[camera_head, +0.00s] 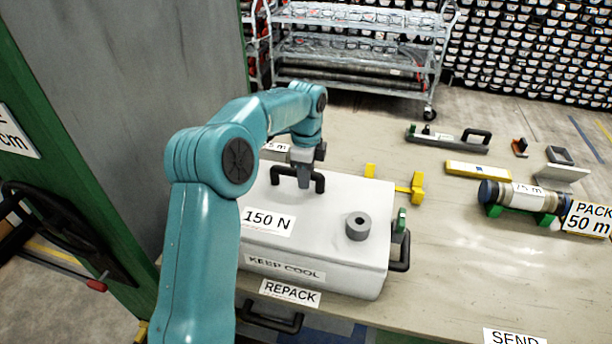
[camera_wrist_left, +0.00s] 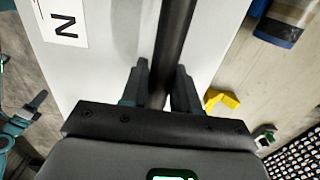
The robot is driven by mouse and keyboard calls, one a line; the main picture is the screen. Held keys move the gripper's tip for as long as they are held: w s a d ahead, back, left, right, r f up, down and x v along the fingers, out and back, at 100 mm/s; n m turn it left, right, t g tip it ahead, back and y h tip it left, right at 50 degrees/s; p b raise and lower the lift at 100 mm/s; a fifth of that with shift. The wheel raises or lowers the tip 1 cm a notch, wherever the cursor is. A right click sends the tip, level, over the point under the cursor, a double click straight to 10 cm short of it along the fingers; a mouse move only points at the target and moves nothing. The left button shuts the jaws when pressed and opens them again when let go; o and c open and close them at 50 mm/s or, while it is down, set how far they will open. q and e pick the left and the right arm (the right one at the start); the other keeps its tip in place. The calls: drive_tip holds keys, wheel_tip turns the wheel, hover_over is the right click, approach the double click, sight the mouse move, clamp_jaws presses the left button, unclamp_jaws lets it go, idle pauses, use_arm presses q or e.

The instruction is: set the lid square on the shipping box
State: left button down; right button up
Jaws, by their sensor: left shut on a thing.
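The white shipping box (camera_head: 310,270) with a "KEEP COOL" label stands on the table in the head view. Its white lid (camera_head: 325,205) lies over the top and carries a "150 N" label, a grey ring-shaped weight (camera_head: 357,226) and a black handle (camera_head: 319,183). My left gripper (camera_head: 303,176) is shut on the lid's handle; in the left wrist view the dark handle bar (camera_wrist_left: 176,40) runs between the fingers. The seam between lid and box is hard to make out, so I cannot tell if the lid is fully seated. My right gripper is not in view.
Yellow brackets (camera_head: 416,188) stand right of the box. A core liner (camera_head: 522,196) lies on green supports farther right. A tool with a black handle (camera_head: 447,138) and a yellow bar (camera_head: 478,171) lie behind.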

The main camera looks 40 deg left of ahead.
use_arm(q)
drive_tip(key=shift+s+d+f, duration=0.1)
drive_tip(key=shift+s, duration=0.05)
drive_tip(key=shift+s+r, duration=0.2)
drive_tip(key=shift+s, duration=0.2)
drive_tip(key=c, duration=1.3)
unclamp_jaws()
drive_tip(key=shift+w+f, duration=0.15)
drive_tip(key=shift+f, duration=0.05)
drive_tip(key=o, duration=0.5)
drive_tip(key=shift+w+f, duration=0.1)
drive_tip(key=shift+w, duration=0.2)
drive_tip(key=shift+c, duration=0.2)
drive_tip(key=shift+s+d+r, duration=0.1)
drive_tip(key=shift+s+r, duration=0.15)
drive_tip(key=shift+s, duration=0.1)
wheel_tip(320, 180, up, 10)
drive_tip(key=shift+w+r+p, duration=0.1)
drive_tip(key=shift+r+p, duration=0.05)
drive_tip(key=shift+p, duration=0.25)
drive_tip(key=shift+w+r, duration=0.2)
drive_tip(key=shift+r, duration=0.5)
